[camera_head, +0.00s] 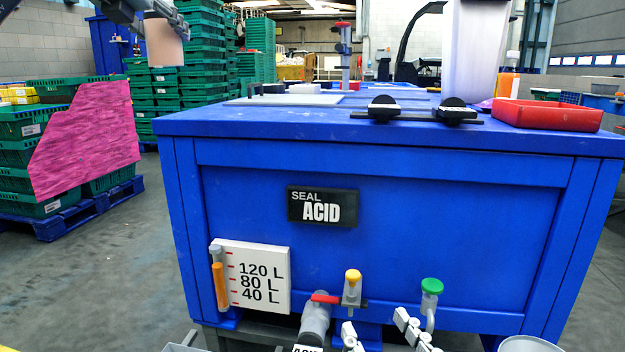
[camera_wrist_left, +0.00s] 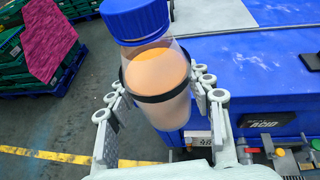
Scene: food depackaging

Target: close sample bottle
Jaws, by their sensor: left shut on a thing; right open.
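The sample bottle (camera_wrist_left: 160,85) is clear, with orange contents and a dark band around it. Its blue cap (camera_wrist_left: 135,18) sits at the top end; whether it is screwed tight cannot be told. My left gripper (camera_wrist_left: 160,108) is shut around the bottle, one finger on each side. In the head view the bottle (camera_head: 164,42) hangs in the air at the upper left, its cap out of frame. My right gripper (camera_head: 380,330) is open at the bottom of the head view, its pale fingers apart in front of the blue tank, holding nothing visible.
The blue tank-table (camera_head: 380,215) fills the middle, with valves and a gauge board (camera_head: 262,278) on its front. A red tray (camera_head: 546,115), black knobs (camera_head: 384,108) and a large pale cylinder (camera_head: 475,50) show at its top. Green crates (camera_head: 30,180) stand left; floor between is free.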

